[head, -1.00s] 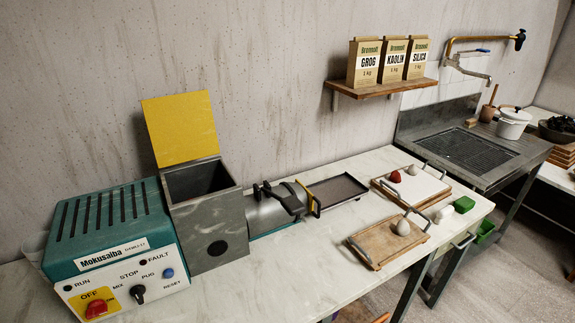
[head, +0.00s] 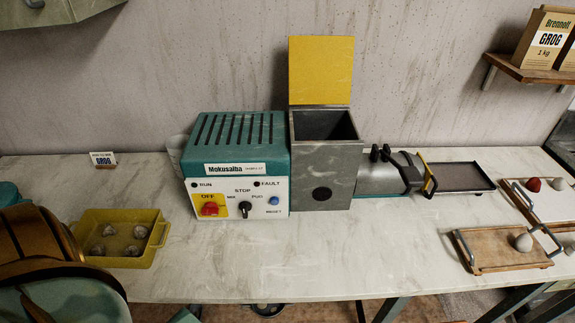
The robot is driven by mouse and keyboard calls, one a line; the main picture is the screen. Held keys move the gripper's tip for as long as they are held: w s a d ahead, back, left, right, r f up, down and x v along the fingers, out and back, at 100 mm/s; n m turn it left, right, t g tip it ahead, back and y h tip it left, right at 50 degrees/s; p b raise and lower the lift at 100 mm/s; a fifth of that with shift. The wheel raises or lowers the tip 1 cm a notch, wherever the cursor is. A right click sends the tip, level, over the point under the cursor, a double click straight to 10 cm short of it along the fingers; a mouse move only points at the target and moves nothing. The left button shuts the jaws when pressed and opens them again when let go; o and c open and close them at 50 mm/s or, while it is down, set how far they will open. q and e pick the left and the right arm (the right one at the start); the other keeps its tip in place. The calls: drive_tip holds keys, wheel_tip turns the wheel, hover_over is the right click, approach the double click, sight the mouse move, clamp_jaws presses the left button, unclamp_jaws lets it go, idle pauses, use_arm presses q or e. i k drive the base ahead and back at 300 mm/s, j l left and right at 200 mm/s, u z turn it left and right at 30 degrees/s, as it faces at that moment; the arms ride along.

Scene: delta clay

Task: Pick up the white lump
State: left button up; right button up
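Several greyish lumps (head: 97,250) lie in a yellow tray (head: 120,262) at the left. I cannot tell for certain which pale lump is the white one. Neither gripper can be made out in the head view.
A teal and grey machine (head: 235,150) with a raised yellow lid (head: 320,70) stands mid-table. A dark flat tray (head: 455,176) is right of its barrel. The front middle of the worktop (head: 300,255) is clear.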

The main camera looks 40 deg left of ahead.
sight(523, 243)
drive_tip(key=i+l+u, duration=0.15)
drive_tip(key=l+u, duration=0.15)
drive_tip(key=u, duration=0.15)
drive_tip(key=i+l+u, duration=0.1)
drive_tip(key=l+u, duration=0.35)
drive_tip(key=j, duration=0.1)
